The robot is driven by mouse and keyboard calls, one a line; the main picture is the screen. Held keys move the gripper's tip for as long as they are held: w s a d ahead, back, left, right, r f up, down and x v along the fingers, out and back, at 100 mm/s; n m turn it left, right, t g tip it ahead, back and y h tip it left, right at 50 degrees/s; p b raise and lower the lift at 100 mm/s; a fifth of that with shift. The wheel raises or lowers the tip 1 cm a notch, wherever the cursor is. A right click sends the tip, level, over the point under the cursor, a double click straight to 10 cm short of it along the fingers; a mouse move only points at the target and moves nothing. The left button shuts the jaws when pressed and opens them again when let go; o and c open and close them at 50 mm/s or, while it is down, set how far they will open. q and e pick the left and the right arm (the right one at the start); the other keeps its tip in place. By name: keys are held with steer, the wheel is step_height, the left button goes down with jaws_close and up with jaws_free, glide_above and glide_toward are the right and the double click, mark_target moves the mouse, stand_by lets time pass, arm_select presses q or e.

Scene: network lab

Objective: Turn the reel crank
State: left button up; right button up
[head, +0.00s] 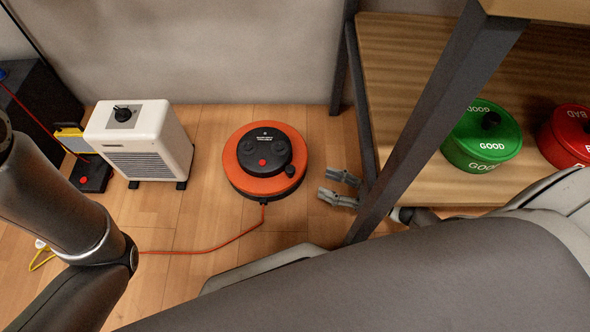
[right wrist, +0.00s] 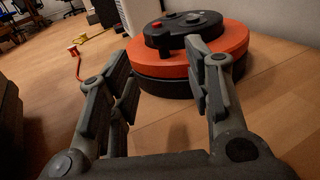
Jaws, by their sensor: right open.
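The orange and black cable reel (head: 239,176) lies flat on the wooden floor in the head view. Its black hub carries a small dark crank knob (head: 290,170) at the right edge and a red button. My right gripper (head: 341,188) is open and empty, low over the floor just right of the reel and apart from it. In the right wrist view the reel (right wrist: 224,42) is ahead, beyond the open fingers (right wrist: 160,95). My left arm shows at the left of the head view, but its gripper is not visible.
A white heater-like box (head: 145,140) stands left of the reel. A red cable (head: 225,243) runs from the reel to the left. A dark-framed shelf (head: 425,115) stands close to my right gripper and holds a green tub (head: 480,150) and a red tub (head: 562,140).

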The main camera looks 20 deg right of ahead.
mark_target(294, 170)
steer(key=b+x, duration=0.3)
steer(key=x, duration=0.6)
steer(key=shift+w+a, duration=0.2)
steer(key=shift+w, duration=0.05)
steer(key=shift+w+a+r, duration=0.1)
steer(key=shift+w+a, duration=0.25)
steer(key=shift+a, duration=0.05)
jaws_close()
